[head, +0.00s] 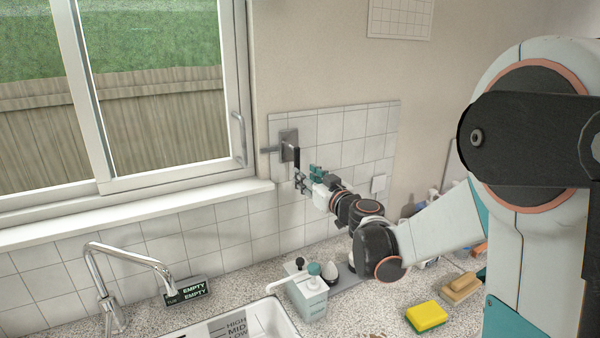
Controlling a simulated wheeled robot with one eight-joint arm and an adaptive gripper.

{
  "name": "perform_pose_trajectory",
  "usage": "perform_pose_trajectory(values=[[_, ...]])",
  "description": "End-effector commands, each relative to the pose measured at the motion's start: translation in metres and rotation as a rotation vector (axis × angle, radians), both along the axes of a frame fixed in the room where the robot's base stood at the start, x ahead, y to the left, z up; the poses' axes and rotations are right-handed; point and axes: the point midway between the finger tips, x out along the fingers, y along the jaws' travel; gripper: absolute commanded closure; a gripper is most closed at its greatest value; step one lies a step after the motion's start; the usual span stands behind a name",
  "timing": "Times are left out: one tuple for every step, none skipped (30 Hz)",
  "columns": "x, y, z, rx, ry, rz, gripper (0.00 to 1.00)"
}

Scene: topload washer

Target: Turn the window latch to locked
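The window latch (289,145) is a grey plate on the tiled wall just right of the window frame. A grey bar sticks out from it to the left, toward the frame. Its dark lever (297,157) points downward. My gripper (299,181) is just below the lever's lower end, reaching in from the right. Its fingertips are small and dark here, and I cannot tell whether they are apart or touch the lever. Nothing held shows between them. The sliding window (165,110) has a curved metal handle (239,138) on its right edge.
Below my arm, a soap bottle (307,295) stands on the speckled counter by the sink (225,325). A tap (125,255) is at the left. A yellow sponge (426,316) and a wooden brush (461,288) lie at the right. The white sill (140,208) runs under the window.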

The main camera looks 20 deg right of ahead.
Motion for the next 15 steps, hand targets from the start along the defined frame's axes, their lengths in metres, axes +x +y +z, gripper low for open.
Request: perform_pose_trajectory(values=[[-0.011, -0.003, 0.0, 0.0, 0.0, -0.002, 0.65], [-0.017, -0.004, 0.0, 0.0, 0.0, -0.002, 0.65], [-0.024, -0.005, 0.0, 0.0, 0.0, -0.002, 0.65], [-0.029, -0.006, 0.0, 0.0, 0.0, -0.002, 0.65], [-0.033, -0.007, 0.0, 0.0, 0.0, -0.002, 0.65], [-0.039, -0.008, 0.0, 0.0, 0.0, -0.002, 0.65], [-0.042, -0.009, 0.0, -0.001, 0.0, -0.002, 0.65], [-0.045, -0.01, 0.0, -0.001, 0.0, -0.002, 0.65], [-0.049, -0.01, 0.0, -0.001, 0.0, -0.001, 0.65], [-0.051, -0.01, 0.0, -0.001, 0.0, -0.001, 0.65], [-0.053, -0.011, 0.0, -0.001, 0.0, -0.001, 0.65], [-0.055, -0.011, 0.0, -0.001, 0.0, -0.001, 0.65], [-0.056, -0.011, 0.0, -0.001, 0.0, -0.001, 0.65], [-0.056, -0.011, 0.0, -0.001, 0.0, -0.001, 0.65], [-0.057, -0.011, 0.0, -0.001, 0.0, 0.0, 0.65]])
